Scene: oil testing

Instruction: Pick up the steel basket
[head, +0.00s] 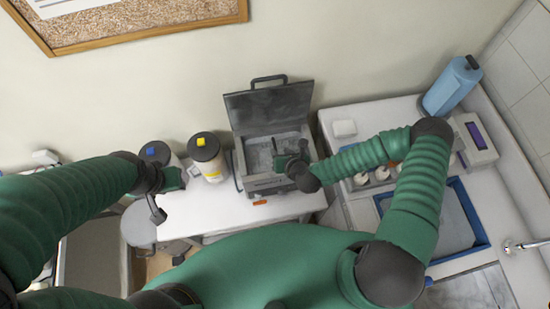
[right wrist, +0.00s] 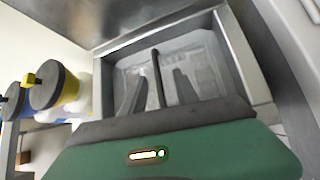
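The steel basket (right wrist: 205,65) sits inside the grey fryer (head: 265,184), whose lid stands open against the wall. In the head view my right gripper (head: 288,155) reaches over the fryer and hides part of the inside. In the right wrist view my right gripper (right wrist: 160,74) is open, pointing down into the fryer. Its two fingers are apart, with a thin dark bar (right wrist: 156,72), seemingly the basket's handle, between them. I cannot tell whether a finger touches it. My left gripper (head: 172,180) is at the left, near the bottles; its fingers are too small to read.
A bottle with a yellow-marked dark cap (head: 205,155) and one with a blue mark (head: 156,151) stand left of the fryer. The white table (head: 230,215) has an orange object at its front edge. Right are a blue-rimmed tray (head: 480,225) and a blue bottle (head: 452,87).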

